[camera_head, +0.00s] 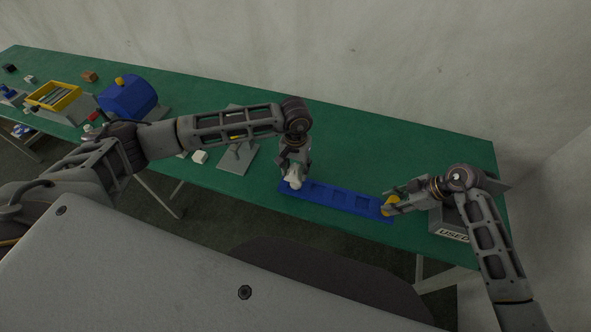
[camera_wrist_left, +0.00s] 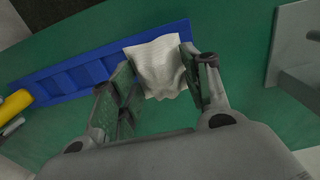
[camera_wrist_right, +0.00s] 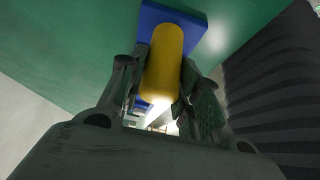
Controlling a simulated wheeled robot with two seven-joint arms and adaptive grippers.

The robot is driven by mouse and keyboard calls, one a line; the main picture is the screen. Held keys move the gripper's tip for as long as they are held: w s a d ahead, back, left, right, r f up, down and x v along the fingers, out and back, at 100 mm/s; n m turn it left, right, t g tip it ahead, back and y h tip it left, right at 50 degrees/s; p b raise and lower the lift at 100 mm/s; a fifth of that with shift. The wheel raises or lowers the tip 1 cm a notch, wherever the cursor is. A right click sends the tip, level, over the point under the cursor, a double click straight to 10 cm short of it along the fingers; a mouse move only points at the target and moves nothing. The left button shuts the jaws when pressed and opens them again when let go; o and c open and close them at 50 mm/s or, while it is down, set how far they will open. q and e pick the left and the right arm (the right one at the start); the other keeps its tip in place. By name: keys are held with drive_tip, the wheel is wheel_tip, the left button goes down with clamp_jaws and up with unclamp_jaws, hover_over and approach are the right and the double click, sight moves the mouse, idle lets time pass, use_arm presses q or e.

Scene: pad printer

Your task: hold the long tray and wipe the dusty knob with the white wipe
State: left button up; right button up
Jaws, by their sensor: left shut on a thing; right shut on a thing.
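The long blue tray (camera_head: 340,197), with shallow compartments, lies along the table's front edge. A yellow cylindrical grip (camera_head: 391,205) stands at its right end. My right gripper (camera_head: 388,204) is shut on this grip, which also shows between the fingers in the right wrist view (camera_wrist_right: 165,62). My left gripper (camera_head: 293,174) points down at the tray's left end, shut on the crumpled white wipe (camera_head: 293,184). In the left wrist view the wipe (camera_wrist_left: 157,68) hangs from the fingers and covers part of the tray (camera_wrist_left: 75,75). I cannot make out the dusty knob; the wipe may hide it.
A grey bin marked USED (camera_head: 452,234) stands just right of my right gripper. A grey plate with a stand (camera_head: 238,158) and a white block (camera_head: 200,156) lie left of the tray. A blue machine (camera_head: 130,98) and a yellow tray (camera_head: 52,97) are further left. The table behind the tray is clear.

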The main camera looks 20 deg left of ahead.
use_arm(q)
drive_tip(key=shift+a, duration=0.1)
idle(0.3)
drive_tip(key=a, duration=0.6)
drive_tip(key=shift+a, duration=0.4)
idle(0.4)
idle(0.4)
use_arm(e)
drive_tip(key=o, duration=1.2)
drive_tip(key=shift+v, duration=5.95)
drive_tip(key=shift+a, duration=0.1)
